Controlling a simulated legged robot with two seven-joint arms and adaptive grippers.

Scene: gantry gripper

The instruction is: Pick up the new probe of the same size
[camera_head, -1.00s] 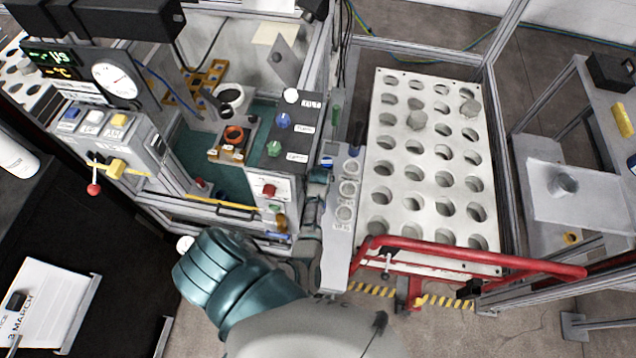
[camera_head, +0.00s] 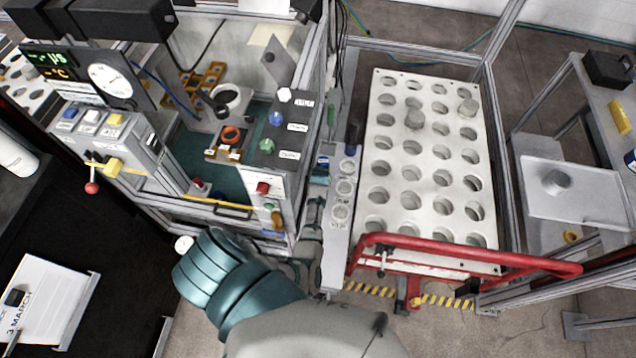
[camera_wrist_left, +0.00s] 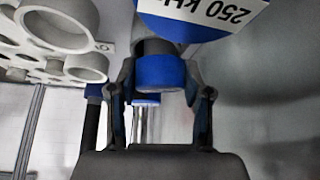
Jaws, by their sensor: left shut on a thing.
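My left gripper (camera_wrist_left: 160,105) is shut on a blue-ended probe (camera_wrist_left: 158,72), whose upper part is dark. A blue round piece with a white "250 kHz" label (camera_wrist_left: 232,12) shows just above it. In the head view, my left gripper (camera_head: 317,180) is beside the grey ring holder (camera_head: 330,258), mostly seen from above and partly hidden by my arm. A small blue patch (camera_head: 323,162) shows near its tip. Another blue-ended piece (camera_wrist_left: 147,99) shows farther away between the fingers. The size of the held probe cannot be read for certain. My right gripper is not in view.
A white plate with rows of holes (camera_head: 400,145) stands to the right, behind a red rail (camera_head: 470,255). A control console (camera_head: 280,150) with coloured knobs is close on the left. A side bench with a white tray (camera_head: 590,195) is at the far right.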

